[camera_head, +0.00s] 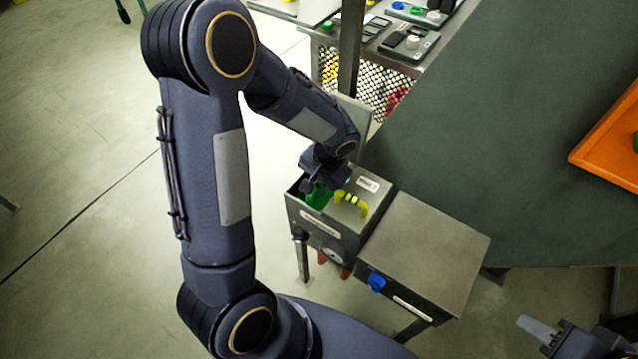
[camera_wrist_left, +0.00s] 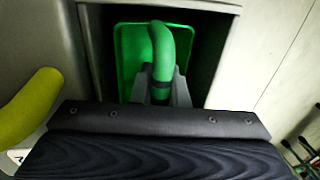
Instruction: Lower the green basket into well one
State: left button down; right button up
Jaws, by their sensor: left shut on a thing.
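The green basket (camera_head: 319,197) is in the square opening of a grey metal box (camera_head: 325,228). The left wrist view shows the basket (camera_wrist_left: 128,62) inside the opening's walls, with its curved green handle (camera_wrist_left: 162,50) pointing up towards me. My left gripper (camera_head: 318,186) is shut on that handle; its fingertips also show in the left wrist view (camera_wrist_left: 161,94). How deep the basket sits, and whether it touches the bottom, is hidden. The labels on the box are too small to read. My right gripper (camera_head: 545,335) is at the bottom right, away from the box.
A yellow handle (camera_head: 352,203) stands on the box top right beside the opening. A closed grey box (camera_head: 430,250) with a blue knob (camera_head: 376,282) adjoins on the right. A big dark green surface (camera_head: 500,130) and an orange tray (camera_head: 610,145) lie beyond. Open floor is left.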

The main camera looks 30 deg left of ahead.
pick_arm(q)
jog(key=shift+f, duration=0.15)
jog(key=c, duration=0.9)
grip_release()
jog(key=shift+c, duration=0.2)
notch_tip(320, 180, up, 5)
jog(key=p, duration=0.3)
jog(key=shift+a+f, duration=0.1)
jog(key=shift+f, duration=0.05)
jog(key=shift+r+p, duration=2.3)
jog(key=shift+r, duration=0.4)
